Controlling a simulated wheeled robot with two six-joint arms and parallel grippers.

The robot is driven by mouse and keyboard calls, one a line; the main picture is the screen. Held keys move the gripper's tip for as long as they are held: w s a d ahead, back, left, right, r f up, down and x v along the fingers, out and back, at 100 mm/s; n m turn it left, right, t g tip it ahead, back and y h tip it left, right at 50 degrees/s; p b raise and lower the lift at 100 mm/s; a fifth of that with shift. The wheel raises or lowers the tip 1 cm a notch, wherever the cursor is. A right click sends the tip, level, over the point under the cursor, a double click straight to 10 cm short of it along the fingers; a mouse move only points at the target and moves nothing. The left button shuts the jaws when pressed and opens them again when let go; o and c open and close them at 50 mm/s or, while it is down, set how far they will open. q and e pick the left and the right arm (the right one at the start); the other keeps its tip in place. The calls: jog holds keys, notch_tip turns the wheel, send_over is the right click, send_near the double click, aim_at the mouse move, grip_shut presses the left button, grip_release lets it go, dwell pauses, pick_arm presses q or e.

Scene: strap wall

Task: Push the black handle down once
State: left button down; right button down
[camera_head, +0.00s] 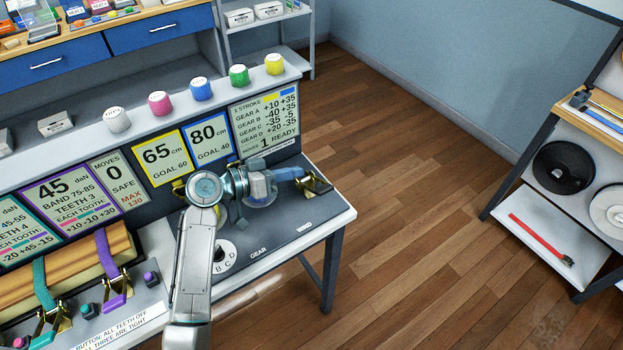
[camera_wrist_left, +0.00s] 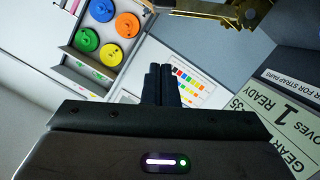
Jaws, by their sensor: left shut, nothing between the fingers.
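My left gripper (camera_head: 297,174) reaches in over the right end of the strap bench, its shut fingers beside a gold ratchet part (camera_head: 316,184) near the bench's right edge. In the left wrist view the shut black fingertips (camera_wrist_left: 162,84) hold nothing, and gold metal with dark parts (camera_wrist_left: 225,12) shows at the top edge. I cannot clearly make out the black handle; my gripper and wrist hide part of that area. Contact cannot be told. My right gripper is not in view.
The bench panel (camera_head: 290,232) carries WIND and GEAR labels and a white gear dial (camera_head: 223,256). Signs stand behind, one reading "1 ready" (camera_head: 265,120). Colored knobs line the shelf above. Two gold buckles with teal and purple straps (camera_head: 108,262) sit left.

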aim_at(324, 190)
pick_arm(q)
jog(key=d+f+p, duration=0.3)
jog(key=d+f, duration=0.1)
jog(key=d, duration=0.1)
jog(key=shift+w+f, duration=0.3)
jog(key=shift+w, duration=0.05)
jog(key=shift+a, duration=0.1)
